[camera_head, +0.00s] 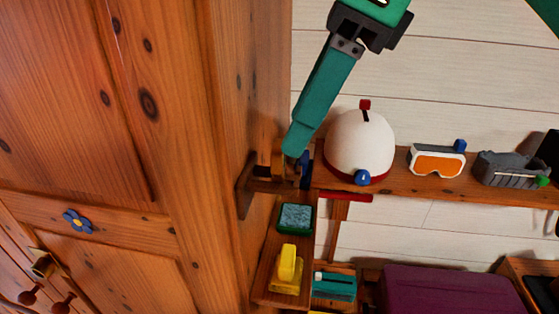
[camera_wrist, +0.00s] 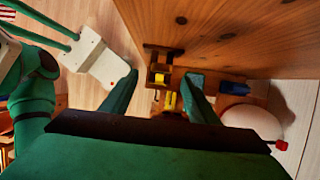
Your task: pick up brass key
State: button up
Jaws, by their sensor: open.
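My gripper (camera_head: 292,153) reaches down to the left end of the wooden shelf, beside the wardrobe. In the wrist view its two green fingers stand apart with an open gap between them (camera_wrist: 161,82). A small brass-coloured thing (camera_head: 277,160), perhaps the brass key, sits at the shelf's left end, right by the fingertips and partly hidden by them. In the wrist view a yellow-gold piece (camera_wrist: 158,78) on a wooden bracket shows between the fingers; I cannot tell its exact shape. No contact between fingers and piece can be made out.
A white helmet (camera_head: 358,145), orange goggles (camera_head: 437,162) and a grey object (camera_head: 508,169) stand along the shelf (camera_head: 400,186). A blue thing (camera_head: 305,168) is close to the fingertips. A lower tray holds a teal block (camera_head: 295,218) and a yellow object (camera_head: 287,272). The wardrobe (camera_head: 170,120) is close on the left.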

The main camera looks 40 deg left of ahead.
aim_at(279, 173)
jog(key=shift+x, duration=2.8)
jog(key=shift+a+r, duration=0.1)
jog(key=shift+a, duration=0.1)
jog(key=c, duration=1.1)
